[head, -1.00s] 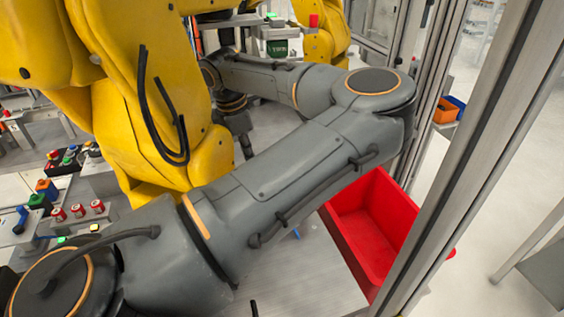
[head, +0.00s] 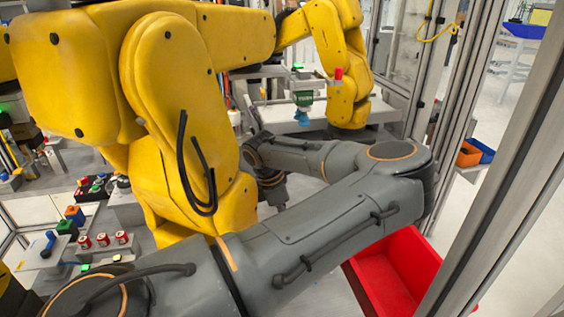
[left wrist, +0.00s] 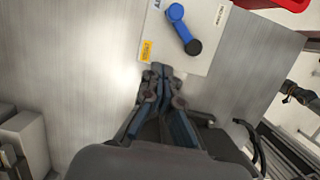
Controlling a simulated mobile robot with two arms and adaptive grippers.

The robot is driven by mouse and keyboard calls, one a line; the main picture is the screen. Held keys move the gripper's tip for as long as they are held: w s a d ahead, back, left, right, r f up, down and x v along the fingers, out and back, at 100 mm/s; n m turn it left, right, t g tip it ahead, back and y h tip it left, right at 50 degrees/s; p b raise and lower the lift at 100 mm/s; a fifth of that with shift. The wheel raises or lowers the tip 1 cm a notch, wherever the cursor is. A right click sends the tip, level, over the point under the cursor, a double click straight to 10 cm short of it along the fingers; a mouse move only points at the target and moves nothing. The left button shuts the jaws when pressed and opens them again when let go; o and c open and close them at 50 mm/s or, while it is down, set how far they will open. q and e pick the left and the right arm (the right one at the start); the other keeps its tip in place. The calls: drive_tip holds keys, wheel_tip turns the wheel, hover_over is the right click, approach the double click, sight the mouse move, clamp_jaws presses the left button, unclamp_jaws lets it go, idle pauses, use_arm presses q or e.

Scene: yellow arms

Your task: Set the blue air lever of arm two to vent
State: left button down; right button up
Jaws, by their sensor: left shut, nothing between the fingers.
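In the left wrist view a blue lever (left wrist: 182,26) with a black end (left wrist: 193,47) is mounted on a pale plate (left wrist: 205,62). The black end points down and right from the round blue end. The plate carries a yellow label (left wrist: 146,50), a white label (left wrist: 220,15) and a blue one at the top; their print is too small to read surely. My left gripper (left wrist: 160,70) is shut and empty, its tips at the plate's lower left edge, apart from the lever. In the head view my own grey arm hides this plate. My right gripper is not in view.
A large yellow robot arm (head: 185,110) stands close beside my left arm; another (head: 345,60) is behind. A red bin (head: 420,262) and metal frame post (head: 500,170) are at the right.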

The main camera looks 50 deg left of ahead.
use_arm(q)
drive_tip(key=shift+x, duration=0.85)
drive_tip(key=shift+w+d+p, duration=0.3)
drive_tip(key=shift+w+p, duration=0.2)
drive_tip(key=shift+w, duration=0.1)
drive_tip(key=shift+w+d+p, duration=0.35)
drive_tip(key=shift+w+p, duration=0.15)
drive_tip(key=shift+w, duration=0.05)
drive_tip(key=shift+w+d, duration=0.35)
drive_tip(key=shift+w, duration=0.15)
drive_tip(key=shift+w+d+f, duration=0.1)
drive_tip(key=shift+f, duration=0.05)
